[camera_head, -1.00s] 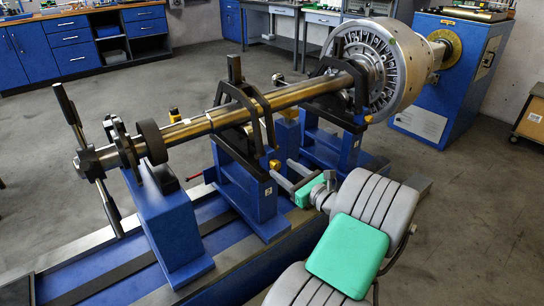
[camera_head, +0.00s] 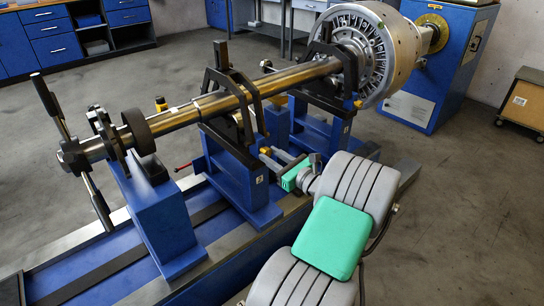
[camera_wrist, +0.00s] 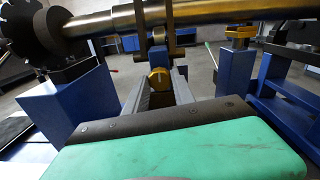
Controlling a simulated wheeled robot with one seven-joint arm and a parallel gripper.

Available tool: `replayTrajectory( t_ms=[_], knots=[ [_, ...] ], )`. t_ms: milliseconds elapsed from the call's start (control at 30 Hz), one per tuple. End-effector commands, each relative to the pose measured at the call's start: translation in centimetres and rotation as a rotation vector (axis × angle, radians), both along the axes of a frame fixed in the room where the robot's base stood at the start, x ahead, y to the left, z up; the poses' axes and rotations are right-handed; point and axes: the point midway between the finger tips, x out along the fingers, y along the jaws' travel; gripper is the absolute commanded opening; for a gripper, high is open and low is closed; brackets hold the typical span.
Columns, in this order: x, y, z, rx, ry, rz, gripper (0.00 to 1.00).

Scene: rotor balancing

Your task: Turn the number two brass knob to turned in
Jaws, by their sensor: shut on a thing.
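The brass knob (camera_head: 265,151) sits on the near side of the middle blue pedestal (camera_head: 232,165), which bears a small number label that looks like a 2. In the wrist view the knob (camera_wrist: 159,78) is a round yellow-brass head with a darker mark on its face, centred between my fingers. My gripper (camera_head: 271,157) reaches it from the lower right and is shut on it. The wrist view shows my two grey fingers (camera_wrist: 159,88), one on each side of the knob. The contact faces are partly hidden.
A long steel shaft (camera_head: 190,113) runs above the pedestals to a large rotor (camera_head: 378,55). A dark clamp arch (camera_head: 226,80) stands over the knob's pedestal. Another pedestal (camera_head: 325,125) stands behind right. A red-tipped lever (camera_head: 183,168) sticks out left. Open floor (camera_head: 450,220) lies right.

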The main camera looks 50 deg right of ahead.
Motion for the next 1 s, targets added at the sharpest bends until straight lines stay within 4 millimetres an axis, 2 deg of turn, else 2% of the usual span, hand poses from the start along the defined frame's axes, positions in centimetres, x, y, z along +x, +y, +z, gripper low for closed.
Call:
replayTrajectory(
  t_ms=[533, 767, 1000],
  knots=[
    [0.00, 0.02, 0.19, -0.057, 0.006, 0.001, 0.00],
    [-0.01, 0.07, 0.31, -0.195, 0.022, 0.000, 0.00],
    [0.01, 0.11, 0.27, -0.412, 0.047, 0.001, 0.00]
  ],
)
